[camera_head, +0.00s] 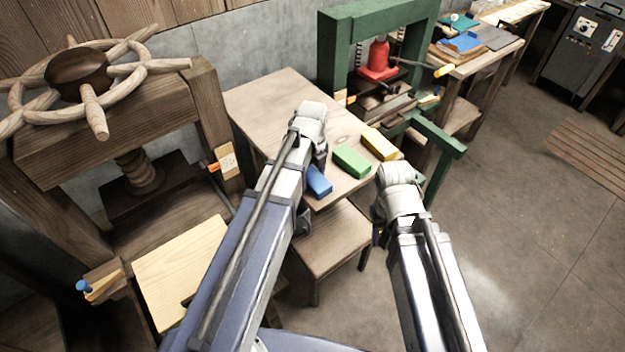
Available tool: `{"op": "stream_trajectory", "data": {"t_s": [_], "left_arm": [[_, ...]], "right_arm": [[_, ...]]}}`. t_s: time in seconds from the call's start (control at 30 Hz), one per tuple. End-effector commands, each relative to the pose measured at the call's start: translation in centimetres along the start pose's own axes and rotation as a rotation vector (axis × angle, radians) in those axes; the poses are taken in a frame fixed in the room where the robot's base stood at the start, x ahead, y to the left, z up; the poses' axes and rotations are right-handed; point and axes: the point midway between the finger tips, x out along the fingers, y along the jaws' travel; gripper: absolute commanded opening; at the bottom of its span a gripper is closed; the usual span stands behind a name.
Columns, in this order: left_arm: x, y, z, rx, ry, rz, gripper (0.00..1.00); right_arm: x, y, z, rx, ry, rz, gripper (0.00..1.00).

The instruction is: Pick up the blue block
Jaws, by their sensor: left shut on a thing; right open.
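The blue block (319,183) is at the front edge of the wooden table, just below my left gripper (318,163). The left gripper is shut on the blue block; its fingers are mostly hidden behind my arm. I cannot tell whether the block touches the tabletop. My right gripper (379,232) is open and empty, in front of the table's right corner and apart from the blocks.
A green block (351,161) and a yellow block (379,144) lie on the wooden table (265,100), right of the blue one. A wooden screw press (110,125) stands left, a green press (329,55) behind.

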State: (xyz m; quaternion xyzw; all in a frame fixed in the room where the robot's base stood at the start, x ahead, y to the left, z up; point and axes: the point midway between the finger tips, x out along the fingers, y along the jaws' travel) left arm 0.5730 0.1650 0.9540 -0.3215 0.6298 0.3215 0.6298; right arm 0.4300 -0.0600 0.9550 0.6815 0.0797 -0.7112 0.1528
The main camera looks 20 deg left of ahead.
Motion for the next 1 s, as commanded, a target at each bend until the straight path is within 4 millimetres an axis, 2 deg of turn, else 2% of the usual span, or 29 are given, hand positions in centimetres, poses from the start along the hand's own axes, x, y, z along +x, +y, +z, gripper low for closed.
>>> {"op": "stream_trajectory", "data": {"t_s": [0.03, 0.23, 0.47, 0.67, 1.0], "left_arm": [[0.0, 0.0, 0.0, 0.0, 0.0, 0.0, 0.27], [0.0, 0.0, 0.0, 0.0, 0.0, 0.0, 0.06], [-0.1, 0.0, 0.0, 0.0, 0.0, 0.0, 0.06], [-0.9, 0.0, 0.0, 0.0, 0.0, 0.0, 0.06], [-5.3, 0.0, 0.0, 0.0, 0.0, 0.0, 0.06]], "right_arm": [[0.0, 0.0, 0.0, 0.0, 0.0, 0.0, 0.5], [0.0, 0.0, 0.0, 0.0, 0.0, 0.0, 0.5], [-0.1, 0.0, 0.0, 0.0, 0.0, 0.0, 0.5], [-0.9, 0.1, 0.1, 0.0, 0.0, 0.0, 0.5], [-5.3, 0.5, 0.3, -0.001, 0.0, 0.0, 0.5]]}}
